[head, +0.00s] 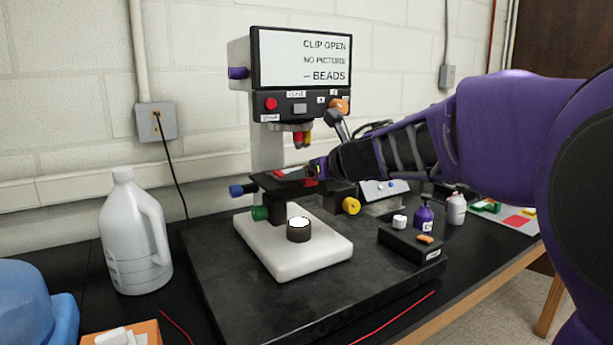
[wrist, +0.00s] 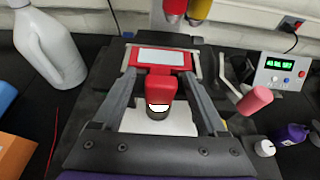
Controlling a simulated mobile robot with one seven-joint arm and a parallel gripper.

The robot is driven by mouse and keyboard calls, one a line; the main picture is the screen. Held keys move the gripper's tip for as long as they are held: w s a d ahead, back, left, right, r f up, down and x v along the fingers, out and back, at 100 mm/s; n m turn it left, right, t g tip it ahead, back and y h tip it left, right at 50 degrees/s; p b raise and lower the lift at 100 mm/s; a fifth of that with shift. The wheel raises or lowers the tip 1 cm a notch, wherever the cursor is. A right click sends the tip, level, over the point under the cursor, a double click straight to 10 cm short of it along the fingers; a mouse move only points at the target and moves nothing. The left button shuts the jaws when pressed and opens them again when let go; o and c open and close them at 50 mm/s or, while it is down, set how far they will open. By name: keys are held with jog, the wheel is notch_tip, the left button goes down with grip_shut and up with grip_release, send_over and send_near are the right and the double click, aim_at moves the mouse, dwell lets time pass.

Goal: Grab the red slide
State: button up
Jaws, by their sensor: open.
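The red slide (wrist: 162,59), with a pale window and a red tab toward me, lies on the dark microscope stage (wrist: 114,62). In the head view only small red parts of the slide (head: 309,183) show at the stage, partly hidden by my gripper (head: 318,168). In the wrist view my gripper (wrist: 160,76) is open, with one finger on each side of the red tab. The fingertips reach the near part of the slide. A gap shows between the tab and each finger, and I cannot tell whether the tips touch the slide's edges.
Red and yellow objectives (head: 302,138) hang above the stage. The microscope screen (head: 303,59) reads "CLIP OPEN, NO PICTURE – BEADS". A pink-ended lever (wrist: 255,100) stands right of my gripper. A white jug (head: 134,235) stands left; small bottles (head: 424,214) stand right.

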grip_shut()
dwell(0.3)
jog(key=shift+r, duration=0.1)
